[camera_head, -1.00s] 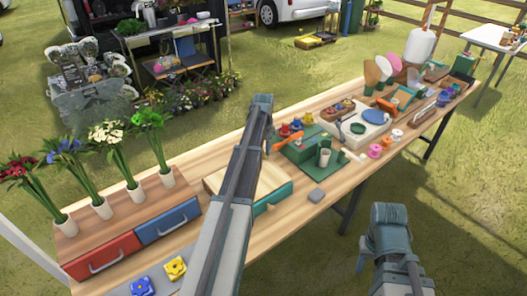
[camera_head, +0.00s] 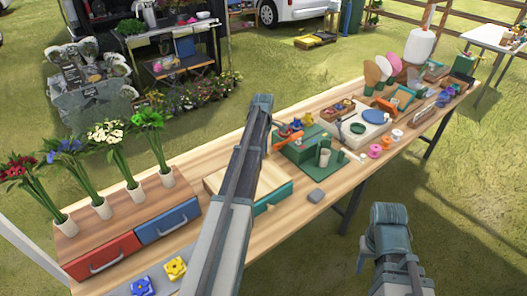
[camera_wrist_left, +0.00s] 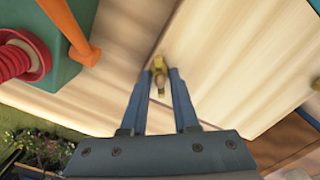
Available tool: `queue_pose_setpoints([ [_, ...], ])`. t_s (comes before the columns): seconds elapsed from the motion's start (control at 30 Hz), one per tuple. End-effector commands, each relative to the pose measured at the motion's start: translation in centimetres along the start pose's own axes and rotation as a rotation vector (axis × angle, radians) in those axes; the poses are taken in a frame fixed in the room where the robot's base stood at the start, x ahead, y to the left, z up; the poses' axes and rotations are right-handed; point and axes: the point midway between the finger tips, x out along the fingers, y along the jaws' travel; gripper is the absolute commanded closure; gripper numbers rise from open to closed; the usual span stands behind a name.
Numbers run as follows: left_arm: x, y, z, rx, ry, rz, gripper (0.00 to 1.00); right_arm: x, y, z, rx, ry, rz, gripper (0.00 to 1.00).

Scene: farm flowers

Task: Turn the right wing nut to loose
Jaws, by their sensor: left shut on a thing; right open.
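A small brass-yellow wing nut (camera_wrist_left: 159,63) sits on a pale wooden surface in the left wrist view, near a dark seam between two boards. My left gripper (camera_wrist_left: 159,78) is shut on it, one blue-grey finger on each side. The same light wooden box (camera_head: 217,181) shows in the head view, partly covered by my left arm. The wing nut and left fingertips are hidden there behind that arm. My right gripper (camera_head: 363,254) hangs low in front of the table, mostly behind its own arm, open and away from everything.
A green block (camera_wrist_left: 80,65) with an orange handle (camera_wrist_left: 72,28) and a red coil (camera_wrist_left: 14,62) lies close by in the left wrist view. In the head view, red (camera_head: 100,255) and blue (camera_head: 168,221) drawers and vases of flowers stand left.

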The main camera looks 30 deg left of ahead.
Motion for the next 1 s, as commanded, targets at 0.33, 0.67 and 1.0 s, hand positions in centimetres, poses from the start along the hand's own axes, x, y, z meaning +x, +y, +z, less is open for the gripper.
queue_pose_setpoints([
  [0.33,0.02,-0.06,0.02,-0.33,0.0,-0.002,1.0,0.02,0.0,0.0,0.0,0.0,0.0,0.5],
  [0.67,0.02,-0.07,0.02,-0.633,0.0,-0.002,1.0,0.02,0.0,0.0,0.0,0.0,0.0,0.5],
  [1.0,0.02,-0.08,0.02,-0.868,0.0,-0.002,1.0,0.02,0.0,0.0,0.0,0.0,0.0,0.5],
])
